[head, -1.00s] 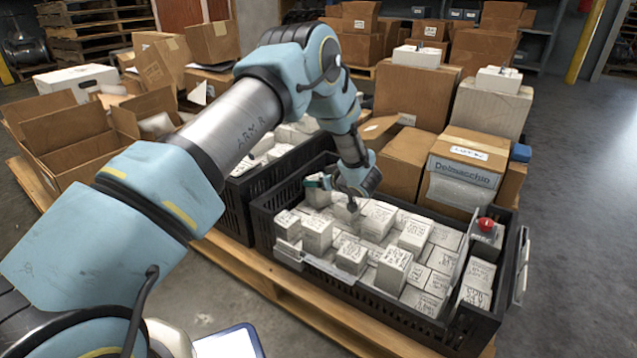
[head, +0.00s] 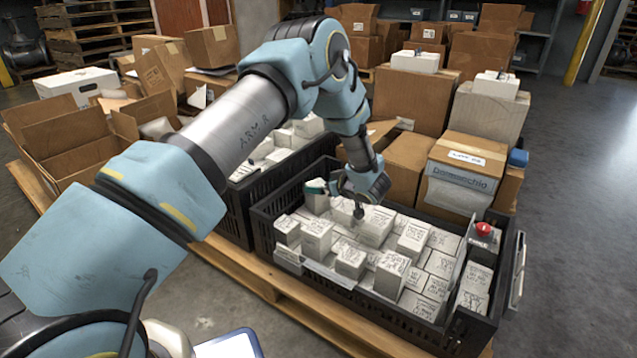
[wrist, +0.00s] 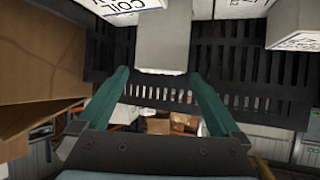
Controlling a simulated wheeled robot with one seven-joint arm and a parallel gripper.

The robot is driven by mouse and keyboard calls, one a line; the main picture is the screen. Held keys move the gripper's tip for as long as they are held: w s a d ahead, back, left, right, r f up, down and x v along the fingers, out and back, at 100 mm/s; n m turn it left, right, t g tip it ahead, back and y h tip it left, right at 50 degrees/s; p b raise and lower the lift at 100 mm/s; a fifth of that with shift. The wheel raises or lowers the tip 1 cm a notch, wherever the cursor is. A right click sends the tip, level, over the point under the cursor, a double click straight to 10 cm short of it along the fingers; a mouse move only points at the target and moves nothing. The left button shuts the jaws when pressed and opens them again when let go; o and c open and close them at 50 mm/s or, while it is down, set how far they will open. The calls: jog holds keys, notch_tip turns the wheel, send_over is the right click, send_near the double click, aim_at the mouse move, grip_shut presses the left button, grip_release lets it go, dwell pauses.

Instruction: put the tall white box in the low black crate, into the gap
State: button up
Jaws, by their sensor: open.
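The black crate (head: 262,228) in front of me holds many white boxes with handwritten labels. My gripper (head: 338,200) is low over its back left part, with its teal finger beside a white box (head: 317,203). In the wrist view my gripper (wrist: 158,74) is open, and a pale box (wrist: 163,38) stands between its two teal fingers, with no clear sign of a grip. Several of the boxes stand higher than the rest, such as one near the middle (head: 392,272). I cannot tell which is the tall white box. No clear gap shows; my wrist hides part of the crate.
Another black crate (head: 238,200) with white boxes stands behind left, partly hidden by my arm. Cardboard boxes (head: 465,170) stand close behind the crate. A red knob (head: 484,229) sits at its right end. The pallet (head: 300,305) edge lies in front; floor on the right is clear.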

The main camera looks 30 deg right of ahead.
jog(key=p+v, duration=0.2)
jog(key=v, duration=0.6)
jog(key=shift+s, duration=0.15)
jog(key=w+a+r+m+g+h, duration=0.1)
jog(key=w+a+r+g+h, duration=0.15)
jog(key=w+a+r, duration=0.55)
jog(key=w+a+r+m+g+h, duration=0.1)
jog(key=w+a+r+h, duration=0.1)
jog(key=a+r, duration=0.5)
jog(key=s+a+g+y, duration=0.1)
jog(key=s+a+g, duration=0.1)
jog(key=s+a, duration=0.4)
jog(key=s+a+r+g+y, duration=0.1)
jog(key=s+a, duration=0.6)
jog(key=a, duration=0.7)
jog(key=s+a+r+g+y, duration=0.1)
jog(key=s+a+g, duration=0.3)
jog(key=s+a, duration=0.3)
jog(key=a, duration=0.3)
jog(key=shift+r+m, duration=0.25)
jog(key=shift+m, duration=0.05)
jog(key=shift+a, duration=0.1)
